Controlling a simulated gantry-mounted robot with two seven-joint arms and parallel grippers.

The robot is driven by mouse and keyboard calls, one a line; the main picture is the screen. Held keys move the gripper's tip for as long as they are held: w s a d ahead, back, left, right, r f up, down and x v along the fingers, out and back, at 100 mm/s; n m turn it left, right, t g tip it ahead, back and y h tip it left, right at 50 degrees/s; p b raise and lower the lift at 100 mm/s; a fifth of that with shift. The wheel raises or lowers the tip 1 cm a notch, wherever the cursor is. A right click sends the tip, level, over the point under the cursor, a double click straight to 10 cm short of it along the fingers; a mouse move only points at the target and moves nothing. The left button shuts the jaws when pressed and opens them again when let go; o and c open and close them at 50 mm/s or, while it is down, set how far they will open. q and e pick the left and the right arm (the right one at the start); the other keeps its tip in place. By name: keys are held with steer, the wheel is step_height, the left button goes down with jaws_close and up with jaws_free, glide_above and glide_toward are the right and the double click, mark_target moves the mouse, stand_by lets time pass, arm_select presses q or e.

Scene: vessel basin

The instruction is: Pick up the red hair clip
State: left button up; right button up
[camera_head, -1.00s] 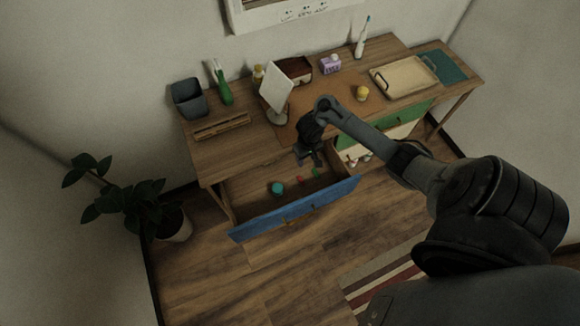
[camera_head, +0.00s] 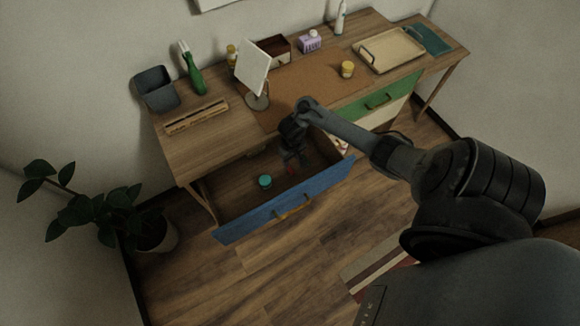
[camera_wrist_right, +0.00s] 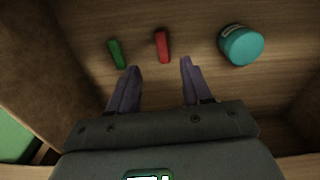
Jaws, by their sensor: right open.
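The red hair clip (camera_wrist_right: 162,46) lies on the wooden floor of the open drawer. In the right wrist view it is just beyond my right gripper's fingertips, between their lines. My right gripper (camera_wrist_right: 160,66) is open with nothing between its fingers. In the head view the right gripper (camera_head: 294,162) reaches down into the drawer from above, and the clip is a small red spot (camera_head: 291,169) at its tips, partly hidden. My left gripper is not in view.
A green clip (camera_wrist_right: 116,54) lies left of the red one and a teal jar (camera_wrist_right: 240,45) stands right of it. The drawer's blue front (camera_head: 285,204) and side walls surround them. The desk (camera_head: 205,140) top overhangs behind, carrying a mirror (camera_head: 252,66) and a tray (camera_head: 390,50).

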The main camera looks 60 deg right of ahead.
mark_target(291, 170)
steer(key=shift+f+b, duration=0.45)
steer(key=shift+f, duration=1.05)
step_height(291, 170, down, 4)
steer(key=shift+a+r+b, duration=0.1)
steer(key=shift+a+b, duration=0.05)
steer(key=shift+b, duration=0.9)
steer(key=shift+f, duration=0.6)
steer(key=shift+c, duration=1)
jaws_close()
